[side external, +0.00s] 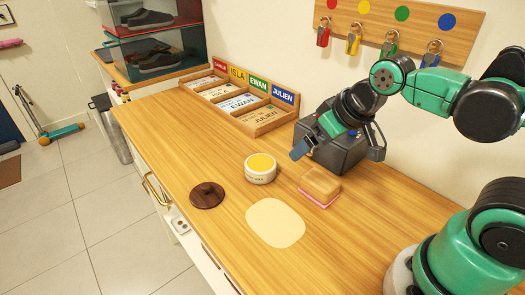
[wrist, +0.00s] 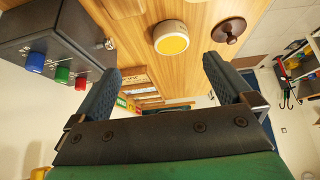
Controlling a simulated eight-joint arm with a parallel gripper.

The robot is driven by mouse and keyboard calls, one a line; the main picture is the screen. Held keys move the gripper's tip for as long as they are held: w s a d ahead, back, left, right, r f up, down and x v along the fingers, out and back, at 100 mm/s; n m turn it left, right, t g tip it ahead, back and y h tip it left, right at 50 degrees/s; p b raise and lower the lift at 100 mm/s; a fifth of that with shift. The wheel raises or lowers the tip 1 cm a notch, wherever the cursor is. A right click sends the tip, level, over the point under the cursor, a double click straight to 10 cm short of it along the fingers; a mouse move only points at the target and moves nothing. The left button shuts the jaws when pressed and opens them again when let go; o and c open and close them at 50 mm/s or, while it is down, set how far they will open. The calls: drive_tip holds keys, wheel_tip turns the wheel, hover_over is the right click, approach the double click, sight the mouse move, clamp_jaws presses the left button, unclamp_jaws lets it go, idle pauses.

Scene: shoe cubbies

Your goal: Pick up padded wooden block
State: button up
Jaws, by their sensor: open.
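The padded wooden block (side external: 321,184) lies on the wooden counter, with light wood on top and a pink layer along its bottom edge. In the wrist view, a wooden shape at the top edge (wrist: 122,8) seems to be the block, cut off by the frame. My gripper (side external: 301,149) is above the counter, in front of the dark grey box and behind the block, apart from it. In the wrist view my gripper (wrist: 160,70) has its two dark padded fingers spread wide, with nothing held between them.
A yellow-topped round tin (side external: 261,168), a dark brown knobbed lid (side external: 207,195) and a cream patch (side external: 275,223) lie around the block. The dark grey box (side external: 345,153) stands behind it. A name-card tray (side external: 264,127) lies along the wall. Padlocks hang above.

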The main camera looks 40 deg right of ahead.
sight(319, 177)
drive_tip(key=d+f+g, duration=0.1)
drive_tip(key=f+g, duration=0.1)
drive_tip(key=d+f+g, duration=0.1)
drive_tip(key=f+g, duration=0.1)
drive_tip(key=d+f+g, duration=0.2)
drive_tip(key=shift+w+f, duration=0.1)
drive_tip(key=shift+w, duration=0.3)
drive_tip(key=shift+f, duration=2.8)
drive_tip(key=c, duration=1.3)
